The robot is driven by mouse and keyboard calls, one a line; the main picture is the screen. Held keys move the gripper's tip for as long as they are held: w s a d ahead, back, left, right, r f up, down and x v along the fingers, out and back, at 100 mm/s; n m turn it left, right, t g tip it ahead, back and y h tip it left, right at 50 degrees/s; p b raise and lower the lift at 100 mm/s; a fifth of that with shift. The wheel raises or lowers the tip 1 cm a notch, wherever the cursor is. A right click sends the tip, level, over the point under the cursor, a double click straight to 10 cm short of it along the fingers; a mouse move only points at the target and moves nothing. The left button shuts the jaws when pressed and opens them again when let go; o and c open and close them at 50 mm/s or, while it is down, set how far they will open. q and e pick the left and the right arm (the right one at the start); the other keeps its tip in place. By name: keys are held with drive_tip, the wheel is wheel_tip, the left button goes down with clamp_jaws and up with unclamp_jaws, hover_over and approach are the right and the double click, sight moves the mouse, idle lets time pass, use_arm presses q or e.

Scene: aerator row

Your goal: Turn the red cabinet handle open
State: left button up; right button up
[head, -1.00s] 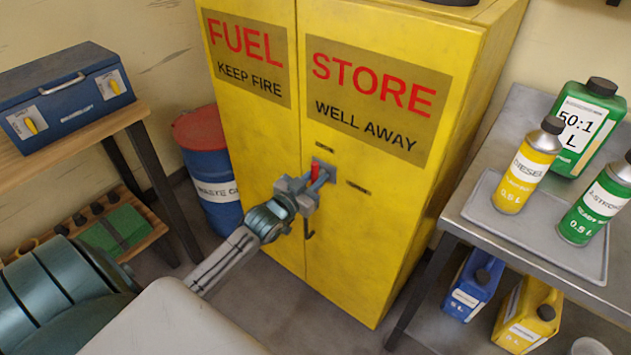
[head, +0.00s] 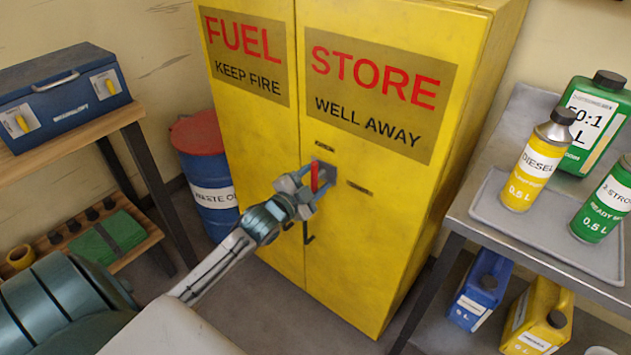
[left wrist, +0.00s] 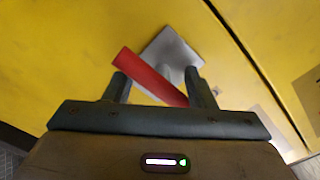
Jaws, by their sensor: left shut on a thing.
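The yellow cabinet (head: 360,250) stands ahead, marked FUEL STORE. Its red handle (head: 314,176) sits on a grey plate on the right-hand door, close to the seam between the doors. My left gripper (head: 317,186) is at the handle and shut on it. In the left wrist view the red handle (left wrist: 148,76) lies slanted between the two fingers (left wrist: 160,90), with the grey plate (left wrist: 172,50) behind it. The gripper hides part of the handle. The doors look closed. My right gripper is not in view.
A blue drum (head: 205,180) with a red lid stands left of the cabinet, beside a wooden bench (head: 100,127) with a blue case (head: 62,97). A grey table (head: 465,222) with bottles stands close on the right. A black hook (head: 308,233) hangs below the gripper.

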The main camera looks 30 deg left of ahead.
use_arm(q)
drive_tip(key=shift+o, duration=0.5)
drive_tip(key=shift+r+m, duration=0.1)
drive_tip(key=shift+m, duration=0.4)
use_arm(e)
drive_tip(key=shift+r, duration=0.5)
use_arm(q)
drive_tip(key=o, duration=0.9)
drive_tip(key=shift+s, duration=0.1)
